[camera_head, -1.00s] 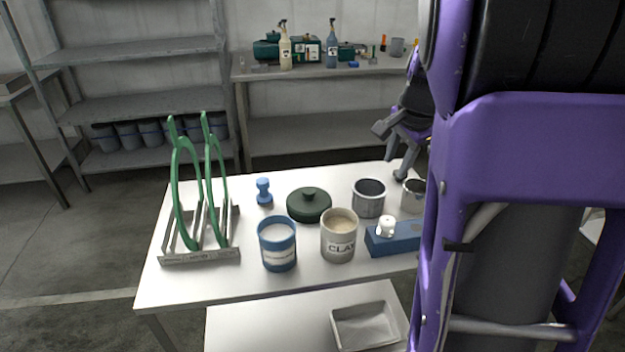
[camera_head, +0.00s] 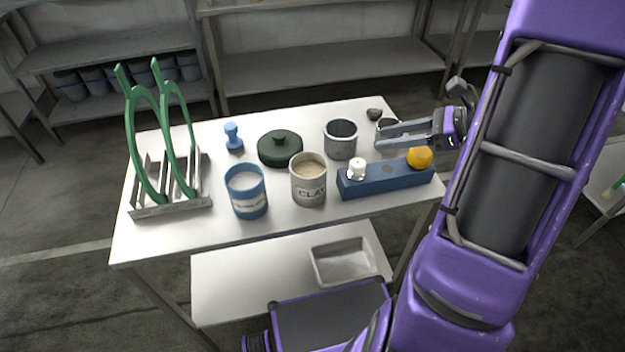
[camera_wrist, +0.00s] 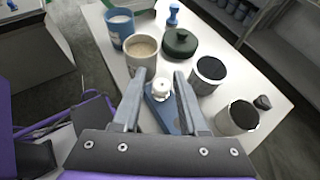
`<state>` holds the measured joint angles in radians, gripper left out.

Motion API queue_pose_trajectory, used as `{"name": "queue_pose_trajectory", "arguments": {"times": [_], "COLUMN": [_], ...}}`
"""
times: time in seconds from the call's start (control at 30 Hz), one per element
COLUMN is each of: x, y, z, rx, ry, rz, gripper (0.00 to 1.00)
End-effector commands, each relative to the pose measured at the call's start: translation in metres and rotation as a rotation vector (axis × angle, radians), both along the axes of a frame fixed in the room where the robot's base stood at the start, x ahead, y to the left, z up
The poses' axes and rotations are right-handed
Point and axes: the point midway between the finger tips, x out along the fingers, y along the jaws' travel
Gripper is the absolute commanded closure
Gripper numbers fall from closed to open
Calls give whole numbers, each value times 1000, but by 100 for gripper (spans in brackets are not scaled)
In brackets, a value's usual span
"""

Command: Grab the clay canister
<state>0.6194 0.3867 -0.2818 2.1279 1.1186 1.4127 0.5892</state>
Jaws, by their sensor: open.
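The clay canister (camera_head: 308,181) is a light grey pot with a "CLAY" label and pale beige contents, upright near the front middle of the white table. It also shows in the wrist view (camera_wrist: 141,53), just beyond the fingertips and a little left. My gripper (camera_head: 380,139) is open and empty, above the right part of the table with its fingers pointing left toward the canister. In the wrist view my gripper (camera_wrist: 157,78) has its two fingers apart, with the blue block and white knob seen between and below them.
A blue canister (camera_head: 247,192) stands left of the clay one. A dark green lid (camera_head: 280,149) and grey pot (camera_head: 340,139) stand behind. A blue block (camera_head: 358,184) with a white knob and orange ball (camera_head: 420,157) lies right. A green-handled rack (camera_head: 170,209) stands far left.

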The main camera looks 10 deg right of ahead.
Motion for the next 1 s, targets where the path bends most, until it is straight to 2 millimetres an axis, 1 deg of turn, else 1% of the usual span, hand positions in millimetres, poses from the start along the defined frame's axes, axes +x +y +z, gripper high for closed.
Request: {"name": "queue_pose_trajectory", "arguments": {"times": [0.3, 0.43, 0.53, 0.77, 1.0], "x": [31, 43, 50, 57, 69], "y": [49, 68, 78, 89, 117], "z": [-33, -46, -52, -60, -80], "rx": [0, -1, -2, -2, -3], "ry": [4, 6, 3, 5, 4], "rz": [8, 6, 5, 3, 6], "gripper": [57, 57, 57, 57, 57]}}
